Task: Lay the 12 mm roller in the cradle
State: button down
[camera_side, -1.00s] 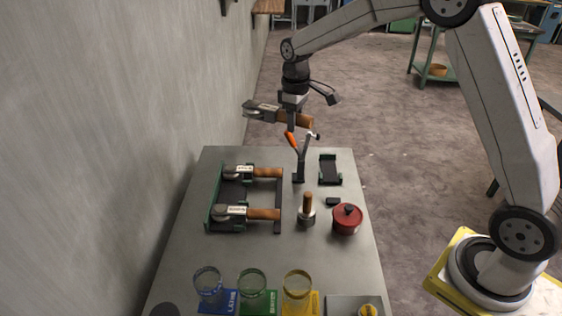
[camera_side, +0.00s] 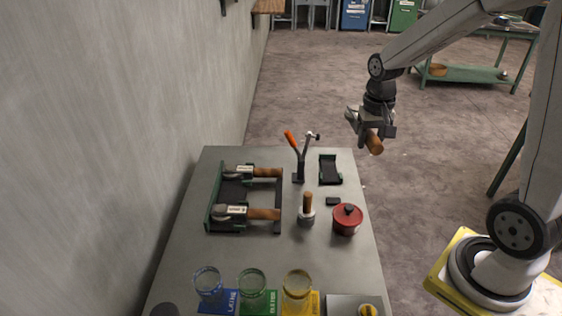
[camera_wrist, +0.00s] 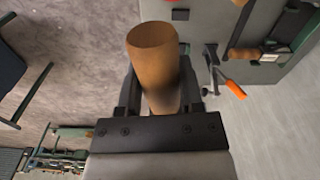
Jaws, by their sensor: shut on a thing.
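My gripper (camera_side: 374,132) is shut on a roller (camera_side: 375,145) by its brown wooden handle. It holds the roller in the air beyond the table's back right corner, the grey head toward the upper left. In the wrist view the handle (camera_wrist: 155,62) stands between the two fingers (camera_wrist: 158,98); the head is out of sight there. A small dark cradle with green ends (camera_side: 330,169) stands empty at the table's back right. Two similar rollers (camera_side: 262,172) (camera_side: 258,214) lie in a green and black rack (camera_side: 213,207) at left. I cannot read their labels or the held roller's size.
An orange-handled clamp (camera_side: 299,165) stands upright between the rack and the cradle. A wooden-handled tool (camera_side: 307,207), a red pot (camera_side: 347,219) and a small black block (camera_side: 333,201) are nearby. Several glass jars (camera_side: 252,285) line the front.

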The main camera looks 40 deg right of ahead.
jog(key=shift+s+d+f+m, duration=0.15)
jog(key=shift+s+m, duration=0.55)
jog(key=shift+s, duration=0.45)
notch_tip(320, 180, down, 11)
jog(key=shift+w, duration=0.1)
send_over(332, 192)
jog(key=s, duration=0.1)
jog(key=f, duration=0.8)
jog(key=shift+s+a+f, duration=0.1)
jog(key=shift+s+a, duration=0.1)
jog(key=shift+a, duration=0.05)
jog(key=shift+w+d+f, duration=0.15)
jog(key=shift+w+f, duration=0.35)
jog(key=shift+f, duration=0.05)
jog(key=shift+w+f, duration=0.2)
jog(key=shift+f, duration=1.65)
